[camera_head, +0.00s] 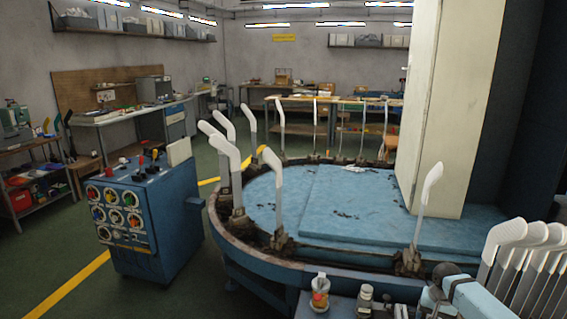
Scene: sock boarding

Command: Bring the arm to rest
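Neither of my grippers can be made out in the head view. A round blue boarding machine (265,212) fills the middle, with upright pale foot-shaped forms around its rim. One form (421,207) stands at the front right of the rim, and another (275,190) at the front left. Several more forms stand along the left and far rim. At the lower right, a row of pale forms (503,240) leans close together beside a light blue bar (487,302). I cannot tell whether the forms carry socks.
A blue control cabinet (170,222) with coloured buttons stands at the left. A tall cream housing (452,110) rises over the machine's right side. Small fittings (319,292) stand at the front edge. Workbenches (135,112) line the walls. Green floor is open at the lower left.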

